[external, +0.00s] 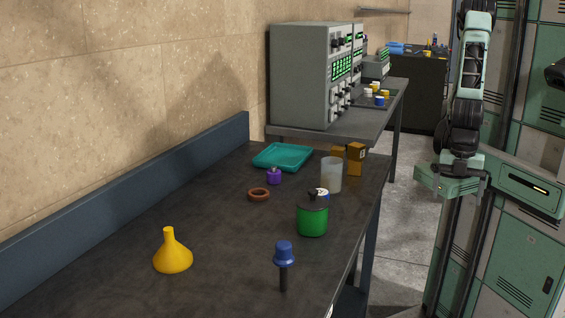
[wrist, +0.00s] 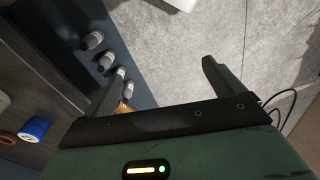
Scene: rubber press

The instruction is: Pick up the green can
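The green can (external: 312,221) stands upright on the dark workbench (external: 215,235), with a dark lid that has a small knob on top. A small white and blue item behind it is partly hidden. My gripper (wrist: 160,85) is open and empty in the wrist view, its two dark green fingers spread wide with grey floor showing between them. In the external view my arm hangs to the right of the bench, with the gripper well away from the can. I cannot make out the can in the wrist view.
Near the can stand a translucent cup (external: 331,175), orange boxes (external: 355,159) and a blue-capped tool (external: 284,255). A yellow funnel (external: 172,253), brown ring (external: 258,195), purple jar (external: 274,176) and teal tray (external: 283,156) are farther left. A grey instrument (external: 310,75) stands behind.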

